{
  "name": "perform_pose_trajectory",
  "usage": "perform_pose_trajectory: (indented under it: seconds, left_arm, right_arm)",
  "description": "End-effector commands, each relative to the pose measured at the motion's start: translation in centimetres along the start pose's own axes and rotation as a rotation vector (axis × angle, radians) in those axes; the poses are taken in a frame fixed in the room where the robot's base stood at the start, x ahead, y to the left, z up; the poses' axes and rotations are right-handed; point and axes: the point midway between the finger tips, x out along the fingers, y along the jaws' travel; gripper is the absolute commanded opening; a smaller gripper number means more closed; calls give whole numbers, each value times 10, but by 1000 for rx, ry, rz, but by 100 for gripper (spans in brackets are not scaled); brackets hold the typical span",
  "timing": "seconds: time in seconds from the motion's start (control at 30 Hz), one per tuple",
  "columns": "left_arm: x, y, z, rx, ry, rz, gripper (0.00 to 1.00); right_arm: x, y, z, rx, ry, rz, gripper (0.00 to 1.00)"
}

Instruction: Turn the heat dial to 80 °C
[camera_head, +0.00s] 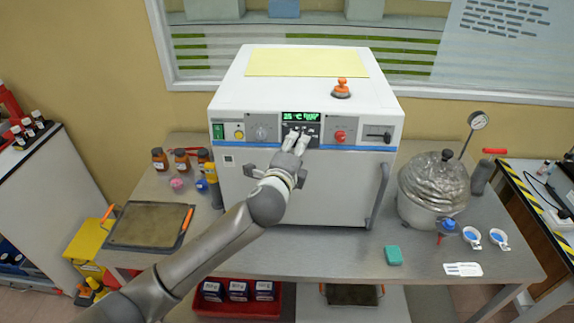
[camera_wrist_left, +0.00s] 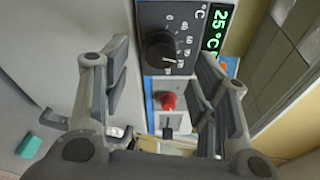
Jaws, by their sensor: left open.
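The heat dial (camera_wrist_left: 161,49) is a round black knob on a dark scale marked in °C, on the front panel of the white oven (camera_head: 290,178). In the head view my gripper largely hides it. The green display (camera_head: 300,116) above it reads 25 °C; it also shows in the left wrist view (camera_wrist_left: 216,33). My left gripper (camera_head: 299,138) is in front of the dial, fingers pointing at the panel. In the left wrist view its open fingers (camera_wrist_left: 162,62) lie on either side of the dial. I cannot tell whether they touch it. My right gripper is out of view.
A red knob (camera_head: 339,136) and a slider (camera_head: 378,134) are right of the dial; another dial (camera_head: 262,133) is on the left. The oven's door handle (camera_head: 378,195) juts out. The table front is partly clear.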

Motion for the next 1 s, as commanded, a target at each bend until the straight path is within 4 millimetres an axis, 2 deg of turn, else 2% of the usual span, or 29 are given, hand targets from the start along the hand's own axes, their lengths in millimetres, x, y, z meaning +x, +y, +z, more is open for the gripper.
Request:
perform_pose_trajectory:
  seconds: [0.3, 0.5, 0.7, 1.0]
  left_arm:
    - [-50, 0, 0, 1, 1, -1, 54]
    - [-73, 0, 0, 1, 0, 0, 54]
    - [-83, 0, 0, 1, -1, 0, 54]
    - [-84, 0, 1, 1, -1, 0, 54]
  right_arm:
    - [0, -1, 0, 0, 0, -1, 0]
    - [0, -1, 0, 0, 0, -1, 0]
    - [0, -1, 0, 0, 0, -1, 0]
    - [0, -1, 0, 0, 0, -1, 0]
